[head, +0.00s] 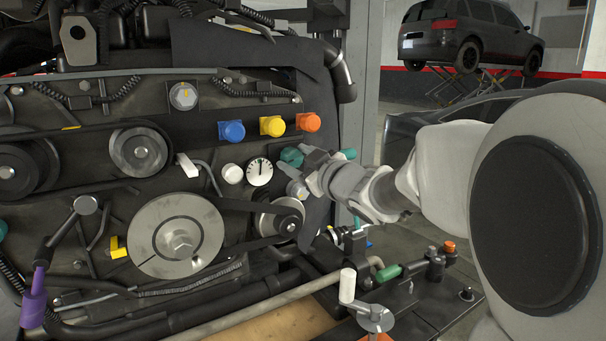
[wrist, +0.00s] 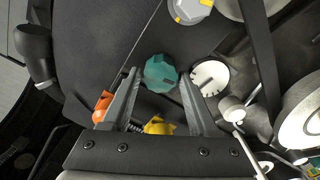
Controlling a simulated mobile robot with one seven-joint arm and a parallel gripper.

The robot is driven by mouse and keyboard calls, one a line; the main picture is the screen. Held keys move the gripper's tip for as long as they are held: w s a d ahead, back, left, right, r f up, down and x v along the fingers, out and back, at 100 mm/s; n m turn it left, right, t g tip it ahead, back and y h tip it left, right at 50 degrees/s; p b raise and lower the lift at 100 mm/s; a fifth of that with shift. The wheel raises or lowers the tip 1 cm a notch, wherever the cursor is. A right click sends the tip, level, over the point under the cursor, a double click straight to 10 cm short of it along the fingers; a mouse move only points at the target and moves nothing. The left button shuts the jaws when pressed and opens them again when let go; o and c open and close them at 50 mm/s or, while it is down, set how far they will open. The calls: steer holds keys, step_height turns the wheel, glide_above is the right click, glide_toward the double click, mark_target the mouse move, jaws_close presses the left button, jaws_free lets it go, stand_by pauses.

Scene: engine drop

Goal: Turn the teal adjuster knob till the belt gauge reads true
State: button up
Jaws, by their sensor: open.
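The teal adjuster knob (head: 291,157) is on the dark engine panel, partly hidden by my gripper in the head view. In the wrist view the faceted teal knob (wrist: 162,70) lies between the tips of my open gripper (wrist: 160,78), with a narrow gap seen on each side. I cannot tell whether the fingers reach around it in depth. My gripper (head: 297,167) comes in from the right in the head view. The round white belt gauge (head: 259,172) is just left of the knob, its dark needle near upright; the gauge also shows in the wrist view (wrist: 210,78).
Blue (head: 231,131), yellow (head: 271,126) and orange (head: 308,122) knobs sit in a row above. A white knob (head: 232,173) is left of the gauge. A pulley (head: 279,219) and belt lie below. A white-handled crank (head: 348,287) stands lower right.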

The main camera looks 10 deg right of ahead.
steer(key=v, duration=1.4)
steer(key=shift+s, duration=0.4)
steer(key=shift+d+r, duration=0.1)
steer(key=shift+d, duration=0.1)
steer(key=s+d+f+m+g+h, duration=0.4)
steer(key=s+f+m+h, duration=0.15)
steer(key=m+h, duration=0.25)
steer(key=s+a+f+g+y, duration=0.1)
steer(key=s+a+f+g, duration=0.2)
steer(key=s, duration=0.4)
steer(key=s+a+f+m+g+y, duration=0.1)
steer(key=s+a+f+g, duration=0.3)
steer(key=s+a+f, duration=0.2)
steer(key=shift+s+a+f+g, duration=0.25)
steer(key=shift+s+f, duration=0.25)
steer(key=shift+f, duration=0.25)
steer(key=shift+d, duration=0.1)
stand_by(0.8)
